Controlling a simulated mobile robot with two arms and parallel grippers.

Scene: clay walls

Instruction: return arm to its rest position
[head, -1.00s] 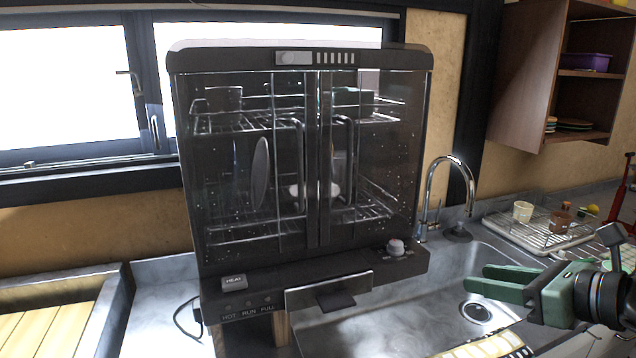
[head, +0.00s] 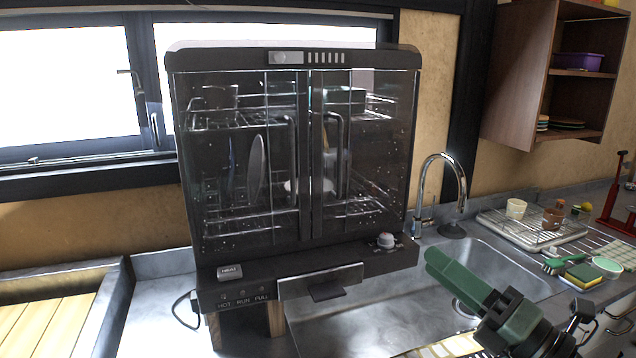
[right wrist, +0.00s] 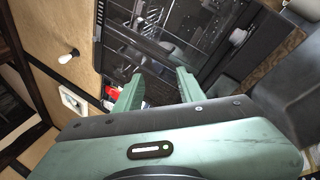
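My right gripper (head: 436,262) is green and shows at the lower right of the head view, above the sink and to the right of the dish dryer. It points up and to the left and holds nothing. In the right wrist view its two fingers (right wrist: 160,80) stand apart with an empty gap between them. Part of my dark right wrist shows behind it at the lower edge of the head view. My left gripper is in neither view.
A dark dish dryer (head: 230,262) with closed glass doors and dishes inside stands left of the sink (head: 500,262). A curved faucet (head: 420,185) rises behind. A drying rack (head: 560,238), sponge (head: 584,275) and red stand (head: 612,195) lie right.

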